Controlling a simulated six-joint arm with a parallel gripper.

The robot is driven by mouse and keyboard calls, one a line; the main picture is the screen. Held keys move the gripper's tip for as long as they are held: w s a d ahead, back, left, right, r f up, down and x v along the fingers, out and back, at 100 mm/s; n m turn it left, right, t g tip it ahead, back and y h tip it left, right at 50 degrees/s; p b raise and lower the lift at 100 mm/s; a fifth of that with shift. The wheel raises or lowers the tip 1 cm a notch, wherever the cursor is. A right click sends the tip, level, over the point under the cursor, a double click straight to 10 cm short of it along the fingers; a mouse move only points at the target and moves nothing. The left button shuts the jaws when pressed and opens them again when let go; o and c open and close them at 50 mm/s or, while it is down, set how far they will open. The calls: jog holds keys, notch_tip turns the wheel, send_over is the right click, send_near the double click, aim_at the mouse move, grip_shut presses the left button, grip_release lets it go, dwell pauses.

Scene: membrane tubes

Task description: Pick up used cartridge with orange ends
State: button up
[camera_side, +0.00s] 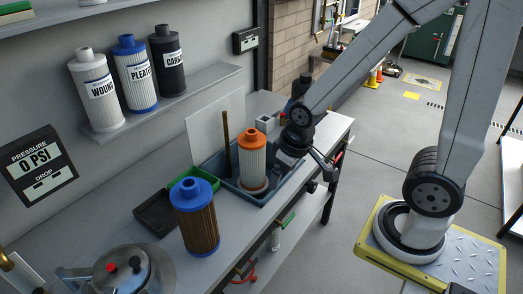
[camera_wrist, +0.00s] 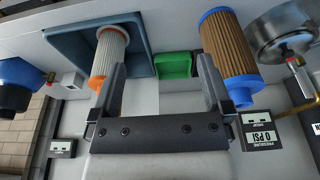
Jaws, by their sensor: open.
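The used cartridge with orange ends (camera_side: 252,166) stands upright in a blue-grey tray (camera_side: 268,199) in the side view. Its pleated body is off-white. In the wrist view the cartridge (camera_wrist: 111,50) is at upper left, with its orange cap towards me. My gripper (camera_side: 303,163) is just right of the cartridge in the side view. In the wrist view my gripper (camera_wrist: 161,65) has its fingers wide apart with nothing between them. The left finger overlaps the edge of the cartridge in the picture; I cannot tell whether they touch.
A brown cartridge with blue ends (camera_side: 197,222) stands on the bench left of the tray. A green bin (camera_side: 186,182), a dark tray (camera_side: 153,212) and a metal housing (camera_side: 125,268) are nearby. A thin brown rod (camera_side: 226,140) rises beside the orange-ended cartridge.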

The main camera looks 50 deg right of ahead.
jog(key=m+t+y, duration=0.7)
jog(key=m+t, duration=0.1)
jog(key=m, duration=2.1)
send_near(252, 131)
notch_tip(252, 131, down, 2)
jog(key=w+a, duration=0.1)
jog(key=w, duration=0.1)
jog(key=shift+x, duration=1.25)
jog(key=shift+s+a+f, duration=0.1)
jog(key=shift+a, duration=0.2)
jog(key=shift+x, duration=2.5)
